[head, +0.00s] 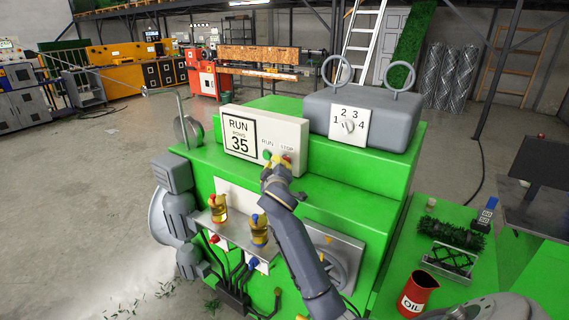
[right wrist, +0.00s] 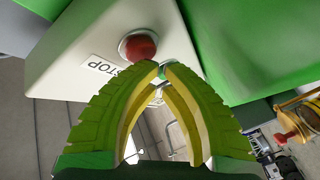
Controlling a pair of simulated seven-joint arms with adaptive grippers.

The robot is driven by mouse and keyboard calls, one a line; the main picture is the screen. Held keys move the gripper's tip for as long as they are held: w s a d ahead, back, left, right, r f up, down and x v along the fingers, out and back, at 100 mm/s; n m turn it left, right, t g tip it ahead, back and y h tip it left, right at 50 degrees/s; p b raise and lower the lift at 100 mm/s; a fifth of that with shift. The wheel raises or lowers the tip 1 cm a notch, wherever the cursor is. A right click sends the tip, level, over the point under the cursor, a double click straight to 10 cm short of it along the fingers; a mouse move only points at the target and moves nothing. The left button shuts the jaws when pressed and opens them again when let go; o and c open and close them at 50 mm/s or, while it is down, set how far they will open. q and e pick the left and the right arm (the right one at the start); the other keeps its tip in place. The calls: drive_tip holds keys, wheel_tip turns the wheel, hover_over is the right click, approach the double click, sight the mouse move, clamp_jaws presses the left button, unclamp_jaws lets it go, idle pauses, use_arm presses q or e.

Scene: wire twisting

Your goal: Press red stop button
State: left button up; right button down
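The red stop button (head: 287,158) sits on the white front of the control box (head: 292,131), right of the green run button (head: 267,155). In the right wrist view the red button (right wrist: 138,46) is a round knob beside a STOP label (right wrist: 101,66). My right gripper (head: 275,168) is in front of the panel, just below the buttons. Its yellow-green fingers (right wrist: 160,67) come together at the tips, with nothing held. The tips appear close to the red button; contact cannot be told. My left gripper is not in view.
The green machine (head: 345,205) carries the box, which shows RUN and 35. A grey housing with a numbered dial (head: 348,125) stands to the right. A red oil can (head: 417,293) stands on the green side table.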

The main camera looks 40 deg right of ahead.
drive_tip(key=shift+w+d+f, duration=0.1)
drive_tip(key=shift+w+d, duration=0.05)
drive_tip(key=shift+d, duration=0.3)
idle(1.0)
drive_tip(key=shift+a+f, duration=0.1)
drive_tip(key=shift+a, duration=0.05)
drive_tip(key=shift+s+a, duration=0.3)
drive_tip(key=shift+a, duration=0.35)
drive_tip(key=shift+s+a, duration=0.3)
drive_tip(key=shift+a, duration=0.5)
drive_tip(key=shift+s+a, duration=0.35)
drive_tip(key=shift+a, duration=0.4)
drive_tip(key=shift+s+a, duration=0.3)
drive_tip(key=shift+a, duration=0.5)
